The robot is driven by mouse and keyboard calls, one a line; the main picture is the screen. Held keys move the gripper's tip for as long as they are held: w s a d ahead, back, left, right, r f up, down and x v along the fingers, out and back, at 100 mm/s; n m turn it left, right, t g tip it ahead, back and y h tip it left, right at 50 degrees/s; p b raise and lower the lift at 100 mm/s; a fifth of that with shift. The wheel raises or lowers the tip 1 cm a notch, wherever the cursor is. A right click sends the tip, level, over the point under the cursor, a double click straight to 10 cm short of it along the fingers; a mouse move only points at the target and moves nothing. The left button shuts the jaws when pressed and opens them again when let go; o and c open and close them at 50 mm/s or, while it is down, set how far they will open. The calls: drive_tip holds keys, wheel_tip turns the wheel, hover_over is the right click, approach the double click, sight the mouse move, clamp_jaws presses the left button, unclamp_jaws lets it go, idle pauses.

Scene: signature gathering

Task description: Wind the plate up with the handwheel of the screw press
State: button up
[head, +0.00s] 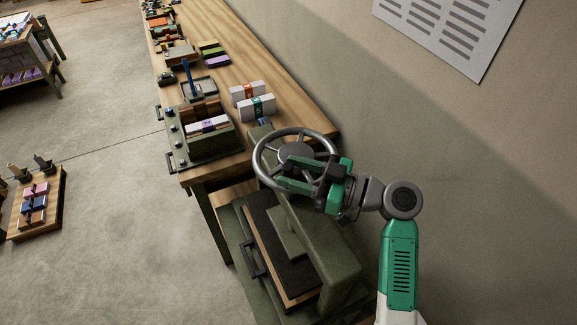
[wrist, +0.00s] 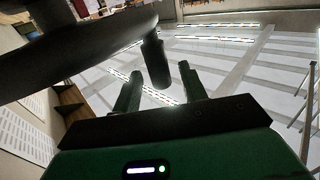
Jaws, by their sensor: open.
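The screw press (head: 335,255) is olive green and stands past the near end of the bench. Its grey handwheel (head: 264,138) is on top, with a rim, spokes and a hub. A smaller olive block, perhaps the press plate (head: 288,243), shows above a dark board; any gap beneath it is unclear. My gripper (head: 293,174) is over the near side of the wheel. In the wrist view, the dark wheel rim (wrist: 80,45) crosses the upper left. A dark handle knob (wrist: 154,62) stands just beyond and between the open fingertips (wrist: 160,85); contact is not visible.
The wooden bench (head: 285,95) runs away to the upper left, bearing banded paper stacks (head: 257,107) and a green tray fixture (head: 210,146) near the press. A wall (head: 480,150) rises close on the right. Open floor (head: 110,230) lies left.

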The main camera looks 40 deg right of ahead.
drive_tip(key=shift+x, duration=0.95)
clamp_jaws()
